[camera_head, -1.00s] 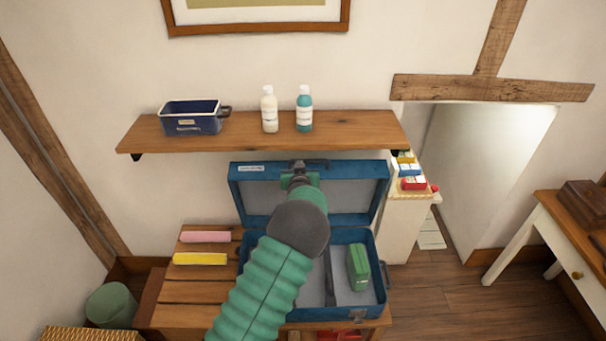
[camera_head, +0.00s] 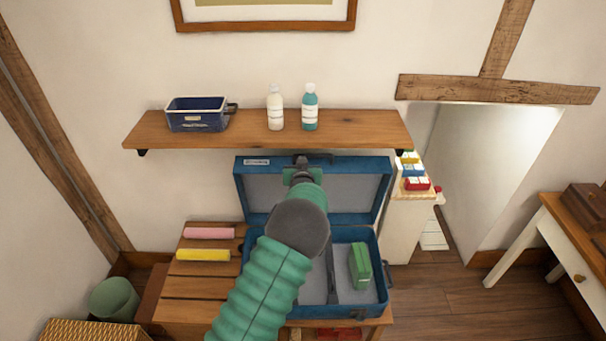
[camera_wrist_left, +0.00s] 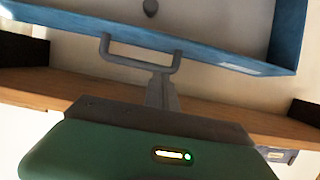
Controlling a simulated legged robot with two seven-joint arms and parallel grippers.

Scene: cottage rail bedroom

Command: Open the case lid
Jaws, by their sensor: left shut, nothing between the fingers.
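The blue case (camera_head: 376,290) stands open on a slatted wooden bench. Its lid (camera_head: 381,175) is raised and roughly upright, with its grey lining facing me. My left gripper (camera_head: 301,166) is at the middle of the lid's upper edge, its arm crossing in front of the case. In the left wrist view the shut gripper (camera_wrist_left: 160,88) is beside the lid's grey handle (camera_wrist_left: 140,54), with nothing clearly held; I cannot tell whether they touch. The lid also shows there (camera_wrist_left: 230,62). My arm hides part of the case's inside. My right gripper is not in view.
A wooden shelf (camera_head: 365,131) is just above and behind the lid, holding a navy tin (camera_head: 196,115) and two bottles. A green block (camera_head: 360,265) lies in the case. Pink (camera_head: 208,233) and yellow (camera_head: 203,255) rolls lie on the bench (camera_head: 185,285) to the left.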

